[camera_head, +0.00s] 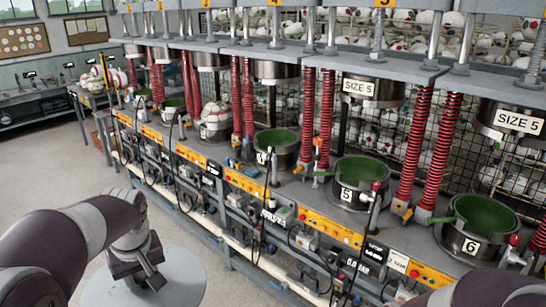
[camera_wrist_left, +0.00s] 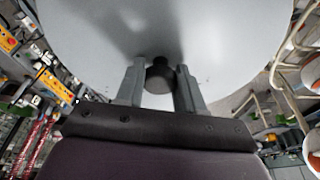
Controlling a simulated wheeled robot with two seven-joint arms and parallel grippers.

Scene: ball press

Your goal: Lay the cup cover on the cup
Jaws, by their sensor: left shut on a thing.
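My left gripper (camera_head: 148,274) is low at the left of the head view, over the floor and apart from the press line. It is shut on the dark knob of the cup cover (camera_head: 188,282), a wide, round, pale grey disc. In the left wrist view the fingers (camera_wrist_left: 158,77) stand on both sides of the knob, and the cover (camera_wrist_left: 235,40) fills the upper middle. Green-lined metal cups stand open along the bench, including cup 5 (camera_head: 359,172) and cup 6 (camera_head: 484,216). My right gripper does not show.
Press heads labelled SIZE 5 (camera_head: 374,88) hang above the cups between red springs (camera_head: 432,150). Yellow control panels (camera_head: 330,226) and cables line the bench front. One cup farther left holds a ball (camera_head: 215,114). Open floor (camera_head: 60,165) lies left of the bench.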

